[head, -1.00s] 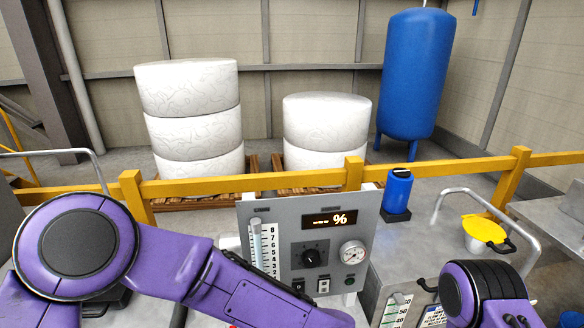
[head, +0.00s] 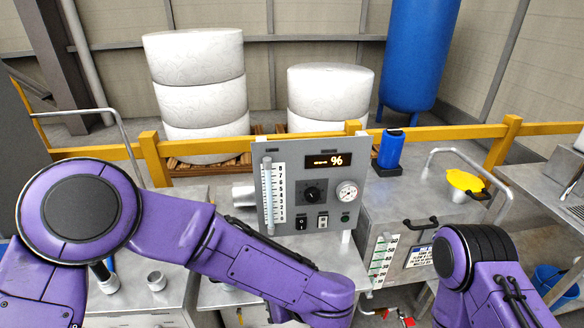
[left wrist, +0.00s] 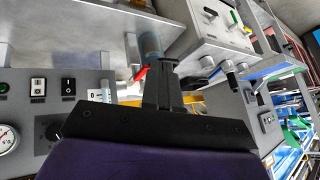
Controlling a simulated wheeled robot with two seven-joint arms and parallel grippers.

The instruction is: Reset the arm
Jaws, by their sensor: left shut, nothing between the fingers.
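My left arm (head: 230,245) is purple and reaches from the left across the front of the grey control panel (head: 262,160) in the head view. Its gripper is out of sight there. In the left wrist view my left gripper (left wrist: 161,68) is shut and empty, near a red lever (left wrist: 140,73) and a bluish cylinder. I cannot tell whether it touches them. My right arm (head: 485,270) is folded at the lower right of the head view, and its gripper is not visible.
The panel has a display, a dial knob, a gauge (head: 347,193) and switches. A grey tank (head: 400,212) with a yellow funnel (head: 465,182) stands to its right. Red valve handles (head: 404,319) show below. A yellow rail (head: 460,133) runs behind, with white rolls (head: 200,95) beyond.

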